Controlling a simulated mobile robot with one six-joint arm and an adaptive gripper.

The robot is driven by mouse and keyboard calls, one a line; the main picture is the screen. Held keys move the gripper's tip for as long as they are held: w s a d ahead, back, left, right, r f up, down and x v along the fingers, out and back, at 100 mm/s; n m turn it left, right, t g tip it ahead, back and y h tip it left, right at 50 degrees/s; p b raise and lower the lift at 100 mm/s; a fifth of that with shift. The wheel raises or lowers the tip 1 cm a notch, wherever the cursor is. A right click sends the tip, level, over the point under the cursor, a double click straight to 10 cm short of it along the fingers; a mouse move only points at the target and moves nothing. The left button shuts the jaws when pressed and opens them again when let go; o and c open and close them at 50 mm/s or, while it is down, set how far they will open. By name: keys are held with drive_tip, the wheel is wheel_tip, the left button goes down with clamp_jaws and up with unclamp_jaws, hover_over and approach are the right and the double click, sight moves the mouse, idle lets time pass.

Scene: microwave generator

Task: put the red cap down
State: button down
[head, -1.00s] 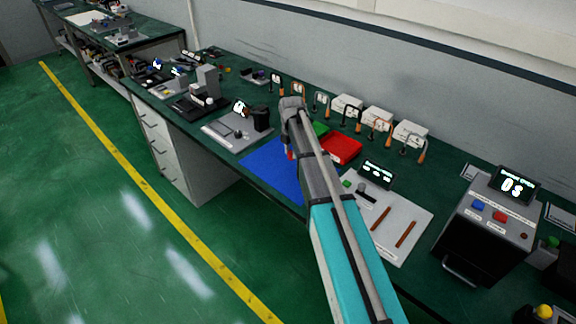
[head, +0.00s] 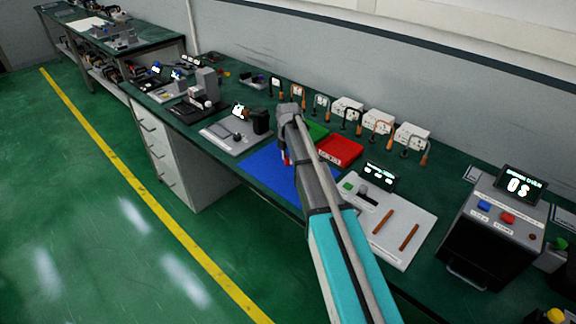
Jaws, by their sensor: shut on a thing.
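My gripper (head: 284,148) points down over the blue mat (head: 262,172), mostly hidden behind my own arm. A small red piece, the red cap (head: 286,159), shows at its fingertips, and the gripper is shut on it. The cap is very small in the picture. I cannot tell whether it touches the mat or hangs just above it. The blue mat lies flat on the green bench top, with its right part behind my arm.
A red tray (head: 339,150) and a green mat (head: 318,131) lie right of the gripper. A grey plate with a black block (head: 261,121) stands to the left. A panel with two brown rods (head: 409,238) and a box with a display (head: 494,225) are at right. The blue mat's left part is clear.

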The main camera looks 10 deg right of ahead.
sight(288, 158)
drive_tip(key=shift+f+b, duration=0.85)
drive_tip(key=shift+f, duration=0.35)
drive_tip(key=shift+c, duration=2.2)
unclamp_jaws()
drive_tip(key=shift+f, duration=0.1)
drive_tip(key=shift+r, duration=0.25)
wheel_tip(288, 158, up, 12)
drive_tip(key=p, duration=1.2)
drive_tip(key=shift+f, duration=0.1)
drive_tip(key=shift+s, duration=0.1)
